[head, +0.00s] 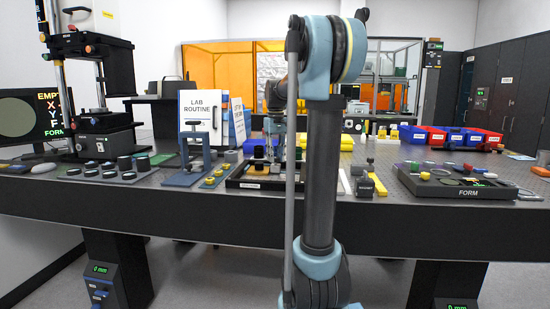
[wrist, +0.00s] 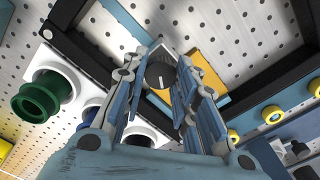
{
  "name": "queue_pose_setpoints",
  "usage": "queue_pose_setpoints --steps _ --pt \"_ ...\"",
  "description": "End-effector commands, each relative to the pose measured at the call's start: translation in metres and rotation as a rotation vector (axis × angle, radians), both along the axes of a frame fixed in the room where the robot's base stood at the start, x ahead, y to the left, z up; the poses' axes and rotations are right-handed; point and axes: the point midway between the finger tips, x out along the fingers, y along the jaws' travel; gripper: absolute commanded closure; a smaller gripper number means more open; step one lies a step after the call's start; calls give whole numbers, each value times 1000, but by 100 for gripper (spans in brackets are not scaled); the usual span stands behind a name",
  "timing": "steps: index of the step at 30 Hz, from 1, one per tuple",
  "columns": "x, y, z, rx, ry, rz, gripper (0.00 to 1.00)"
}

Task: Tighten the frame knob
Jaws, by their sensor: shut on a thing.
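My gripper (wrist: 162,76) is closed around a dark round knob (wrist: 160,72) with a pale line on its top, in the upper middle of the wrist view. The fingers stand on both sides of the knob and hide part of its sides. An orange plate (wrist: 206,68) shows just beyond it. A black frame (wrist: 90,73) surrounds this spot on the perforated table. In the head view the black frame (head: 240,184) lies on the table, left of my arm link. The knob cannot be made out there, and my gripper is mostly hidden behind the arm.
In the wrist view a green spool-shaped part (wrist: 42,96) sits in a white holder at left; yellow-ringed parts (wrist: 271,114) line a blue strip at right.

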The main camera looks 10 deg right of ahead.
Motion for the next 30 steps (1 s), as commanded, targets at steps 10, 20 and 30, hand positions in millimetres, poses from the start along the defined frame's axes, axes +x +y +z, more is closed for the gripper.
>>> queue_pose_setpoints --steps 10,20,30 --pt "1 0 0 -1 -3 -328 97" --pt "2 0 1 0 -3 -633 97" --pt "2 0 1 0 -4 -862 97"
